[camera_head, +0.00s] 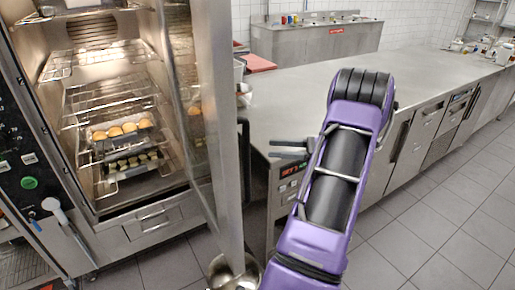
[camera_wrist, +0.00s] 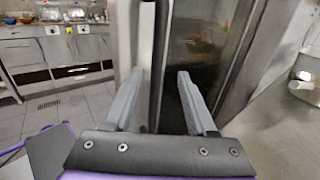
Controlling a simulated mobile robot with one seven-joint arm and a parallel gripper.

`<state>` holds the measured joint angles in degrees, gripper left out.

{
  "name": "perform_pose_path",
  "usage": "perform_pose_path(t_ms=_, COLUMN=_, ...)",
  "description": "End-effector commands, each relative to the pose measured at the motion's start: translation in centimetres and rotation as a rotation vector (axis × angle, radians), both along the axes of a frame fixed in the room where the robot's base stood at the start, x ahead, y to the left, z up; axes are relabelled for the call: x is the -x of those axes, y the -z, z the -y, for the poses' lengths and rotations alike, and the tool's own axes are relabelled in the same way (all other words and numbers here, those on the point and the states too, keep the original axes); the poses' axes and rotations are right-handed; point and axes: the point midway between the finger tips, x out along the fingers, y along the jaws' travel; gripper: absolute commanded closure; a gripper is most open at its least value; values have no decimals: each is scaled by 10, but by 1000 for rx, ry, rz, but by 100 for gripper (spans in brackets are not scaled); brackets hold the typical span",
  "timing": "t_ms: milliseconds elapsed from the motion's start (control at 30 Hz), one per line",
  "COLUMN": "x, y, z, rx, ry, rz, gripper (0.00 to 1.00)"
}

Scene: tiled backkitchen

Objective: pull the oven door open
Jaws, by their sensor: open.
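The oven (camera_head: 125,110) stands at the left in the head view, its lit chamber open to view. Its tall steel-framed door (camera_head: 218,130) stands swung out, seen nearly edge-on. A dark vertical bar, seemingly the door handle (camera_head: 245,165), shows on the door's outer right side. My gripper (camera_head: 272,149) is open, its fingers pointing left toward that handle, with a small gap seen between. In the wrist view my gripper (camera_wrist: 160,75) has its fingers spread, with the door's glass and frame (camera_wrist: 205,55) beyond. Nothing is clearly held. Whether the handle lies between the fingers I cannot tell.
Racks hold a tray of buns (camera_head: 122,130) and a lower dark tray (camera_head: 132,164). A long steel counter (camera_head: 300,95) with drawers runs along the right. A metal bowl (camera_head: 235,272) shows at the door's foot. Tiled floor (camera_head: 440,240) is clear at the right.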

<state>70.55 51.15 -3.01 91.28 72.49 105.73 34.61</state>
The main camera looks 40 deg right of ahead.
Motion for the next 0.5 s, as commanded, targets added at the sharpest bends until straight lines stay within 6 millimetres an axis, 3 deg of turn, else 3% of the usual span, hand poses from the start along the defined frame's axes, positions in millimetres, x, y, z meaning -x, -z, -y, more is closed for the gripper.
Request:
perform_pose_path(t_ms=200, x=38, y=1, z=34, rx=1, ry=2, rz=0, gripper=43)
perform_pose_path(t_ms=500, x=62, y=0, z=54, rx=1, ry=-1, rz=1, gripper=43)
